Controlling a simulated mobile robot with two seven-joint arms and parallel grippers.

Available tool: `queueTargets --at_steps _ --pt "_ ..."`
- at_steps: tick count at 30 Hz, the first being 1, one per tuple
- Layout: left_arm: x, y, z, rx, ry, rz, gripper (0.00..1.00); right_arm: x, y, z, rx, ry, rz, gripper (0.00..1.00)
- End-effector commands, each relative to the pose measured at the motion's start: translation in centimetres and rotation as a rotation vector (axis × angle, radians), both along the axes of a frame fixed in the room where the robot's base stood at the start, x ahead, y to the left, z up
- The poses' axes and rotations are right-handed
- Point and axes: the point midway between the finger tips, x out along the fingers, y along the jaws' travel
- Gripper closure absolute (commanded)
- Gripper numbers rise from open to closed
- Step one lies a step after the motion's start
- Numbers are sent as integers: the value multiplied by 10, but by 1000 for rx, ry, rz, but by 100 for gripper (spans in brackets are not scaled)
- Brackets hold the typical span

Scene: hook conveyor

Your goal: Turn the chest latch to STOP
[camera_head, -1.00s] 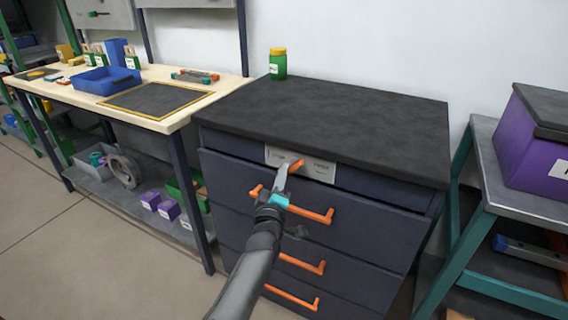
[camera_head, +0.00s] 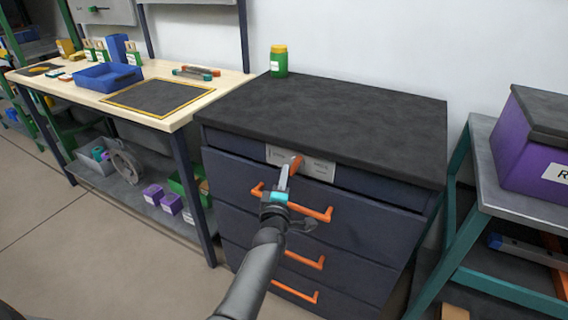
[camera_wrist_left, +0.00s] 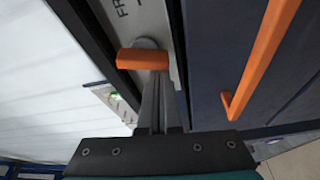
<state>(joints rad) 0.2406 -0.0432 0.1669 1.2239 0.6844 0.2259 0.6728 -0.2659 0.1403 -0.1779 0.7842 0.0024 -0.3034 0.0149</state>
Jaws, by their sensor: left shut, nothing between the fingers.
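The chest (camera_head: 330,115) is dark blue with a black top and orange drawer handles. On its top front rail is a pale label plate (camera_head: 320,168) with small lettering at both ends. The orange latch (camera_head: 297,161) stands on this plate; its lever looks steeply angled in the head view. In the left wrist view the latch (camera_wrist_left: 143,60) lies across the tips of my fingers, and part of a word starting "FR" shows on the plate. My left gripper (camera_head: 285,170) is shut and empty, its tips against or very close to the latch; contact is unclear. My right gripper is out of view.
The top drawer handle (camera_head: 310,211) lies just below my left gripper. A green jar (camera_head: 279,62) stands on the chest. A workbench (camera_head: 215,92) is at the left, and a stand with a purple box (camera_head: 530,155) is at the right.

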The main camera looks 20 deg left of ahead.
Motion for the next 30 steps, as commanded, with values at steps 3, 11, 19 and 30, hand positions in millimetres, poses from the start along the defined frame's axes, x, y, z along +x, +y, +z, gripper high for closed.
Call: queueTargets --at_steps 3,11,19,30 --pt "0 -1 1 -35 2 -1 100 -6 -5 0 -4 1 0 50" --pt "0 -2 -1 -105 4 1 100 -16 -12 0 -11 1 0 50" --pt "0 -2 -2 -155 5 0 100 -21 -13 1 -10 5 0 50" --pt "0 -3 -3 -196 7 0 100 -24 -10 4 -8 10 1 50"
